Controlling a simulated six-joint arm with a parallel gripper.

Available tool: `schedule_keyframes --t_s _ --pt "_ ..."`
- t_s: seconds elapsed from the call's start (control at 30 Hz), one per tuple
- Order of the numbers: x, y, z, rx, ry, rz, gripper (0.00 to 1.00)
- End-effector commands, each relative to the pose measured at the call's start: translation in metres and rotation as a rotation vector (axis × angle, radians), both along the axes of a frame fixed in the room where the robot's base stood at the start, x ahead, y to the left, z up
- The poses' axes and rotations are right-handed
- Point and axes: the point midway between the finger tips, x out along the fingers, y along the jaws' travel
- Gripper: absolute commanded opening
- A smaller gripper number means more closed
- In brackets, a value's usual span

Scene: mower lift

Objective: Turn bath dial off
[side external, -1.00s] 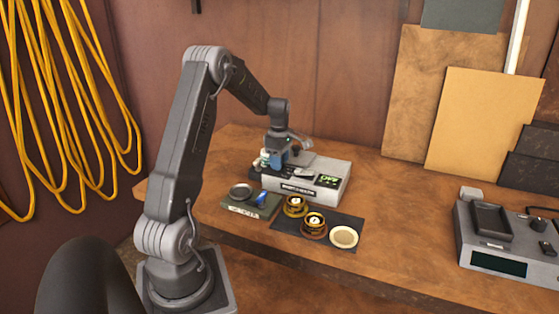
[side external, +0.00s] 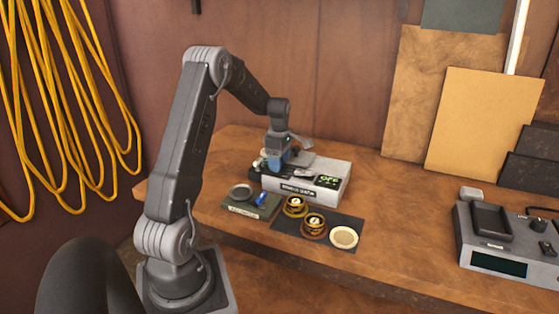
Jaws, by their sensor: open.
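My gripper (side external: 274,165) is open and points down at the left end of the box. Blue parts show at its fingers. The dial cannot be made out; the gripper covers that end of the box. Whether the fingers touch anything there cannot be told.
A dark green tray (side external: 237,207) with a round dish and a blue item lies in front of the box. Two amber jars (side external: 295,206) (side external: 314,225) and a cream dish (side external: 344,237) sit on a dark mat. A grey device (side external: 500,262) stands at right.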

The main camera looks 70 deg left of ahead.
Motion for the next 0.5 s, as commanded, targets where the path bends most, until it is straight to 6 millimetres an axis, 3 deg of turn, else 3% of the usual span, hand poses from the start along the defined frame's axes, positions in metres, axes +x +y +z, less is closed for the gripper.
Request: schedule_keyframes --t_s 0.13,0.27,0.5 --pt "0.0 0.0 0.003 0.001 -0.001 -0.001 0.68" --pt "0.001 0.001 0.018 0.003 -0.003 -0.001 0.68" --pt "0.001 0.001 0.07 0.004 -0.004 -0.001 0.68"
